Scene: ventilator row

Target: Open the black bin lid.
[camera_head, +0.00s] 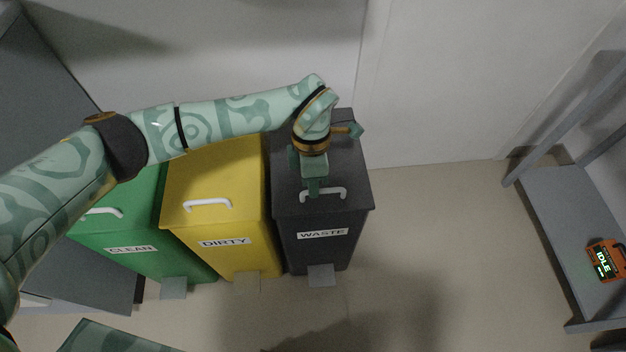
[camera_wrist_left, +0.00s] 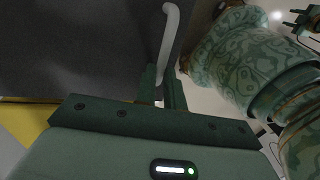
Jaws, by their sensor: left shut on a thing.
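The black bin (camera_head: 322,240), labelled WASTE, stands at the right end of a row of three bins. Its dark lid (camera_head: 350,168) lies closed, with a white handle (camera_head: 335,193) near the front edge. My left gripper (camera_head: 313,192) reaches down over the lid and is shut on the handle. In the left wrist view, the two fingers (camera_wrist_left: 163,85) close around one end of the white handle (camera_wrist_left: 169,40), and the dark lid (camera_wrist_left: 80,45) fills the upper left. My right gripper does not show in the head view.
A yellow DIRTY bin (camera_head: 215,222) stands close beside the black bin, and a green CLEAN bin (camera_head: 135,235) is left of it. A grey shelf (camera_head: 565,215) at the right holds an orange device (camera_head: 606,260) reading IDLE. Floor right of the black bin is clear.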

